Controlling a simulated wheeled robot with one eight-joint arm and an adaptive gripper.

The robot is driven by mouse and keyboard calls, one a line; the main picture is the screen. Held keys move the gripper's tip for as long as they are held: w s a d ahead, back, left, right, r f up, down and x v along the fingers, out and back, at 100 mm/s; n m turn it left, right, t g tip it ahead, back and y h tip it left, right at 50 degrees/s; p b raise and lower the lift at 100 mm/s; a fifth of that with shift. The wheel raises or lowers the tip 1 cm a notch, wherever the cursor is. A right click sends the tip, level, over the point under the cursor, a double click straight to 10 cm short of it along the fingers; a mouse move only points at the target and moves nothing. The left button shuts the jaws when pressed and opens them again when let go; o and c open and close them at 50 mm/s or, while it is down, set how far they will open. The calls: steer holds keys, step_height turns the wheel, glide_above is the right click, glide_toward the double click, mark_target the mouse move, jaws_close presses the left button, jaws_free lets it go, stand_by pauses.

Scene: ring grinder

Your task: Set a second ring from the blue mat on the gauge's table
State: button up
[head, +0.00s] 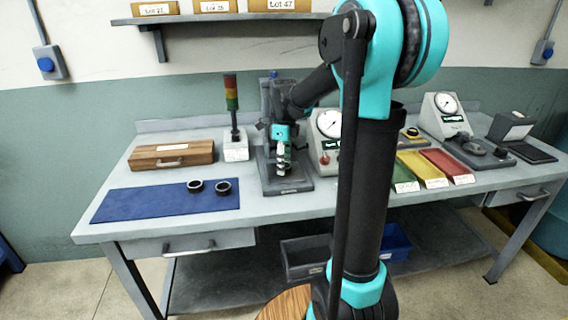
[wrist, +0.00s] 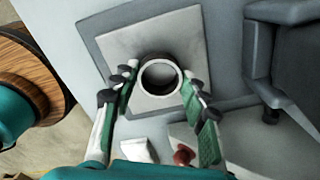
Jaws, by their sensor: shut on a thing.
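My gripper (head: 283,158) is over the base of a grey stand (head: 297,186) at the middle of the bench. In the wrist view my gripper (wrist: 160,80) has its two fingers shut on a dark ring with a pale rim (wrist: 144,78). The ring is above or on a light square plate (wrist: 112,45), which looks like the gauge's table; I cannot tell whether it touches. Two more dark rings, a left one (head: 189,186) and a right one (head: 217,188), lie on the right part of the blue mat (head: 135,204). The held ring is not clear in the head view.
A dial box (head: 329,146) stands close right of the stand, a signal lamp (head: 232,120) to its left. A wooden case (head: 172,155) lies behind the mat. Green, yellow and red trays (head: 445,165) are farther right. The mat's left part is clear.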

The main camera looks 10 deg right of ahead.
steer(key=o, duration=1.2)
steer(key=shift+f, duration=0.1)
step_height(320, 180, up, 12)
steer(key=shift+r, duration=0.15)
